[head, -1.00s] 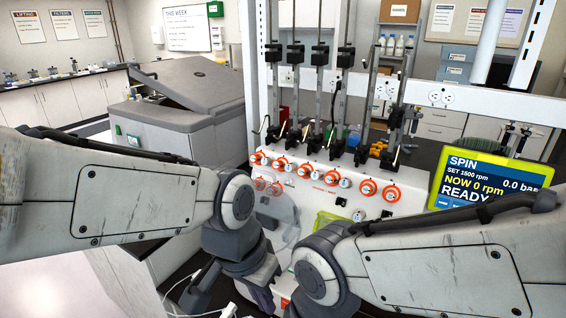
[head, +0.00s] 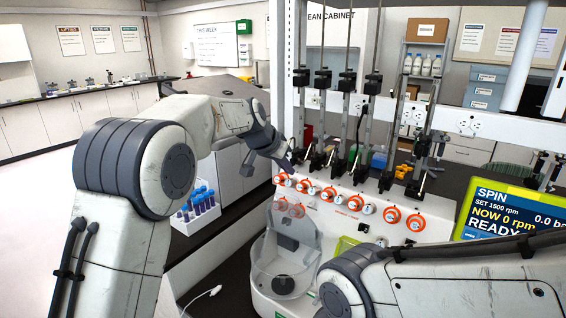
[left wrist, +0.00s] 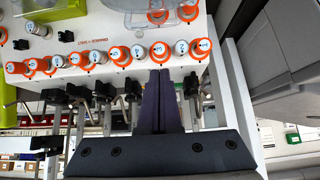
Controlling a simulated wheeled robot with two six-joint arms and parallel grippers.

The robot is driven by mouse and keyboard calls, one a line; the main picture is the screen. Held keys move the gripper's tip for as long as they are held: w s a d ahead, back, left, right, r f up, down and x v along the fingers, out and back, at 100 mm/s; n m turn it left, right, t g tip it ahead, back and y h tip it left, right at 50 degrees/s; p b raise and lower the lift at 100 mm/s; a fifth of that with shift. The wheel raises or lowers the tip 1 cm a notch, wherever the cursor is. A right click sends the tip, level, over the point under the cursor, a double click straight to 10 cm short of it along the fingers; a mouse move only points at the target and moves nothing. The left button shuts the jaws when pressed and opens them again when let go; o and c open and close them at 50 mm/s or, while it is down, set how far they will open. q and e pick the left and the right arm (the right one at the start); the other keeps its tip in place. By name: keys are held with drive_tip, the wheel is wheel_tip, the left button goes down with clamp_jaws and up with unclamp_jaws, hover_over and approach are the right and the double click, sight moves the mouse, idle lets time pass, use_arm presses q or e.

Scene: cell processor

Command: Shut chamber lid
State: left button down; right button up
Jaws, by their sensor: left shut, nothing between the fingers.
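The chamber (head: 283,282) is a clear round bowl low on the left front of the white machine. Its clear lid (head: 292,232) appears to stand raised at the back of the bowl, against the machine's front. Part of the clear chamber also shows at the top edge of the left wrist view (left wrist: 140,18). My left gripper (head: 288,162) is above and behind the lid, near the left end of the knob row, and apart from the lid. Its dark fingers (left wrist: 160,75) are together and empty. My right gripper is not in view; only my right arm shows.
Orange-ringed knobs (head: 329,194) line the machine's upper front, with upright rods and black clamps (head: 345,85) behind them. A yellow-green screen (head: 510,210) stands at right. A rack of blue-capped tubes (head: 200,205) is at left. A white cable (head: 205,296) lies beside the chamber.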

sight(288, 204)
use_arm(q)
drive_tip(key=p+x, duration=0.2)
drive_tip(key=x, duration=0.3)
drive_tip(key=shift+w+d+f, duration=0.1)
drive_tip(key=shift+f, duration=0.05)
drive_tip(key=shift+s+a+f, duration=0.25)
drive_tip(key=shift+s+a, duration=0.2)
drive_tip(key=shift+s, duration=0.15)
drive_tip(key=shift+s+a+f, duration=0.2)
drive_tip(key=shift+s+a, duration=0.2)
drive_tip(key=shift+s, duration=0.2)
drive_tip(key=shift+s+a+f, duration=0.2)
drive_tip(key=shift+s+f, duration=0.05)
drive_tip(key=shift+s, duration=0.1)
